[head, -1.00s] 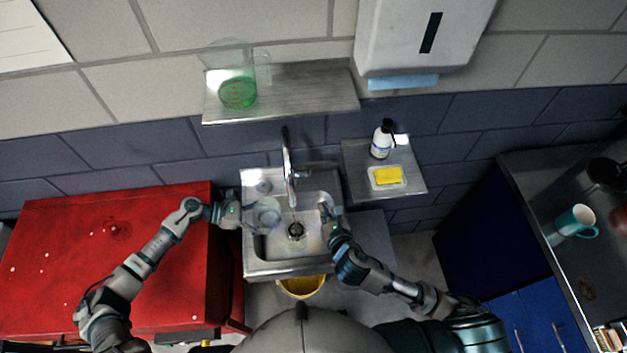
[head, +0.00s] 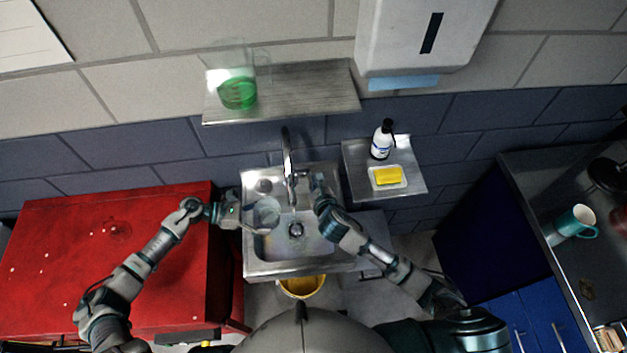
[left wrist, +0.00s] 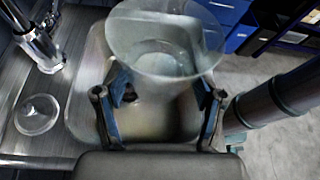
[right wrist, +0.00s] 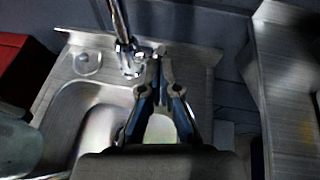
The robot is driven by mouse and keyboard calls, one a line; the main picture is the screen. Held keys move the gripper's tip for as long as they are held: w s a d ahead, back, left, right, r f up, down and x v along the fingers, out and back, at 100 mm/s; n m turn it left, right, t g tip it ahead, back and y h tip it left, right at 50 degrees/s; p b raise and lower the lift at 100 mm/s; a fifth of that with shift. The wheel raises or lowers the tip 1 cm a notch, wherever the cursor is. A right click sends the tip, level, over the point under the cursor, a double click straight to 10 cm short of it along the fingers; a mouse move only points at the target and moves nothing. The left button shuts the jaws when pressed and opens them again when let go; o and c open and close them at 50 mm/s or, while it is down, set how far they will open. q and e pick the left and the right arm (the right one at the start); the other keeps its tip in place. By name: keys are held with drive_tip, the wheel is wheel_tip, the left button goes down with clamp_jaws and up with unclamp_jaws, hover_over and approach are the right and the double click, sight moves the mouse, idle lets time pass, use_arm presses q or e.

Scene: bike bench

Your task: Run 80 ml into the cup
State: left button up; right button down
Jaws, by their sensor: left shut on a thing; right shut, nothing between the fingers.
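The clear cup (head: 267,212) is over the left part of the sink basin. My left gripper (head: 252,221) is shut on it. In the left wrist view the cup (left wrist: 165,40) rises between the fingers, mouth toward the camera; I cannot tell whether it holds water. The faucet (head: 288,160) stands at the back of the sink, its spout a little right of the cup. My right gripper (head: 314,184) is shut and empty beside the faucet base, on its right. In the right wrist view its fingertips (right wrist: 156,58) overlap the faucet's fitting (right wrist: 129,58); touching cannot be told.
A round clear object (head: 264,186) lies on the sink deck left of the faucet. A shelf (head: 310,90) above holds a beaker of green liquid (head: 238,93). A side shelf (head: 400,190) holds a bottle (head: 382,142) and yellow sponge (head: 388,176). A red cabinet (head: 90,270) is left.

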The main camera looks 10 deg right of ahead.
drive_tip(key=shift+w+r, duration=0.15)
drive_tip(key=shift+w, duration=0.05)
idle(0.3)
drive_tip(key=shift+w+r+g, duration=0.5)
drive_tip(key=shift+w+r, duration=0.05)
drive_tip(key=shift+w+r+m+g, duration=0.1)
drive_tip(key=shift+w+r+g, duration=0.3)
drive_tip(key=shift+w+g, duration=0.4)
drive_tip(key=shift+w+r+m+g, duration=0.1)
drive_tip(key=shift+w+r+g, duration=0.25)
drive_tip(key=shift+w+g, duration=0.45)
drive_tip(key=shift+w+r+m+g, duration=0.1)
drive_tip(key=shift+w+r+g, duration=0.35)
drive_tip(key=shift+w, duration=0.6)
